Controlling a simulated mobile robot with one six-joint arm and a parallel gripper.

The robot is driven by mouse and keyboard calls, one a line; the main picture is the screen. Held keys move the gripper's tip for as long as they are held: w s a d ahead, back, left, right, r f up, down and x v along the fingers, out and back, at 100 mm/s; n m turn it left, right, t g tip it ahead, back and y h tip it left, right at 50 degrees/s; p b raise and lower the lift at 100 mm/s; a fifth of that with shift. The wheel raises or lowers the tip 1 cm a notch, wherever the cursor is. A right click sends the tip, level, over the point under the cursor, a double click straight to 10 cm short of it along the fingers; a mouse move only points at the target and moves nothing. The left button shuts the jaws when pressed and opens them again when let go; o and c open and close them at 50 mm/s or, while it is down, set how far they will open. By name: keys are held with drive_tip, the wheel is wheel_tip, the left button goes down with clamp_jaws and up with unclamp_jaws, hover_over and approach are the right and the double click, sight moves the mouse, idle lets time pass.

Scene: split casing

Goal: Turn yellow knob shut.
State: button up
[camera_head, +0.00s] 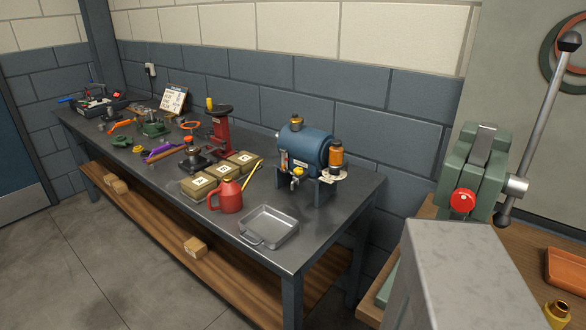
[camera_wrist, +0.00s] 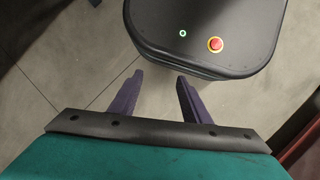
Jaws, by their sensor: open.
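A small yellow knob (camera_head: 297,172) is on the front of a blue tank (camera_head: 307,150), low down, above the metal workbench (camera_head: 322,222). It is too small in the head view for me to tell which way it is turned. The tank lies on its side on a dark stand near the bench's right end. My gripper (camera_wrist: 158,92) shows in the wrist view with its two dark purple fingers apart and nothing between them. It hangs over the grey floor, and neither the knob nor the tank shows in that view.
A silver tray (camera_head: 269,228), a red can (camera_head: 228,196) and several olive boxes (camera_head: 222,175) stand before and left of the tank. A green machine (camera_head: 472,168) with a long lever stands at right.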

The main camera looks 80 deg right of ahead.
drive_tip(key=w+d+r+n+h, duration=0.2)
drive_tip(key=w+d+r, duration=0.35)
drive_tip(key=d, duration=0.45)
drive_tip(key=d+r+n+h+p, duration=0.2)
drive_tip(key=d+r+n+h, duration=0.15)
drive_tip(key=d+r, duration=2.25)
drive_tip(key=s+d+r+g+h+p, duration=0.1)
drive_tip(key=s+d+r+g, duration=0.1)
drive_tip(key=s+d+r, duration=0.4)
drive_tip(key=s+d+r+g+h, duration=0.1)
drive_tip(key=s+d+r+h, duration=0.15)
drive_tip(key=d+r, duration=0.65)
drive_tip(key=g+y+p, duration=0.1)
drive_tip(key=g+y, duration=0.1)
drive_tip(key=g, duration=0.1)
approach(298, 169)
drive_tip(key=v, duration=0.6)
drive_tip(key=shift+d, duration=0.1)
drive_tip(key=p+x, duration=0.2)
drive_tip(key=x, duration=1.1)
drive_tip(key=shift+s+d+f, duration=0.15)
drive_tip(key=shift+s, duration=0.15)
